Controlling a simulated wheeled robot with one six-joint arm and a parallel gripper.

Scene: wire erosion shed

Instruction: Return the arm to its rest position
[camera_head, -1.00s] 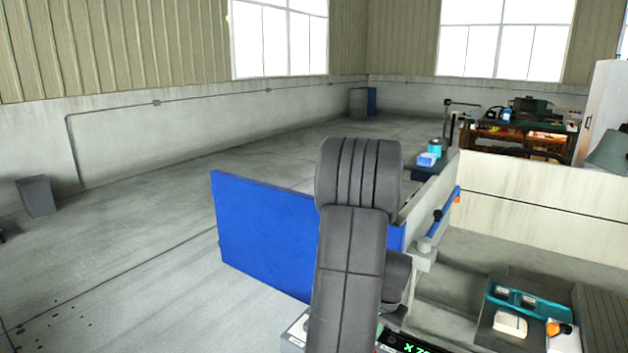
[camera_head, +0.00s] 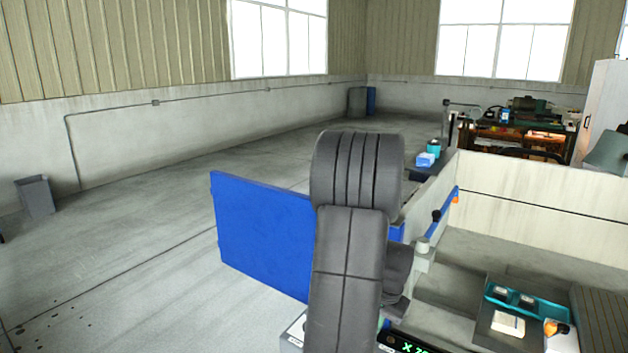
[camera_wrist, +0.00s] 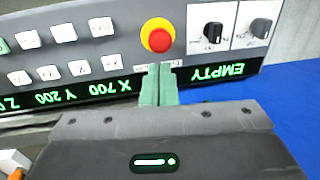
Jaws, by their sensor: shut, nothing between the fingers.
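My gripper (camera_wrist: 158,84) shows in the wrist view with its two green fingers together and nothing between them. The fingers point at a grey control panel (camera_wrist: 100,75), which appears upside down. The fingertips are just below a red emergency button (camera_wrist: 158,35) with a yellow collar in the picture. I cannot tell whether they touch the panel. In the head view my dark grey arm (camera_head: 350,230) stands bent in the middle, and it hides the gripper there. Part of the panel's green display (camera_head: 408,345) shows at the bottom edge.
A blue panel (camera_head: 258,230) stands left of my arm. A machine tank with pale walls (camera_head: 540,190) lies to the right, with a teal-edged tray (camera_head: 490,310) inside. A workbench (camera_head: 520,140) stands behind. The floor at left is mostly clear, with a grey bin (camera_head: 37,196).

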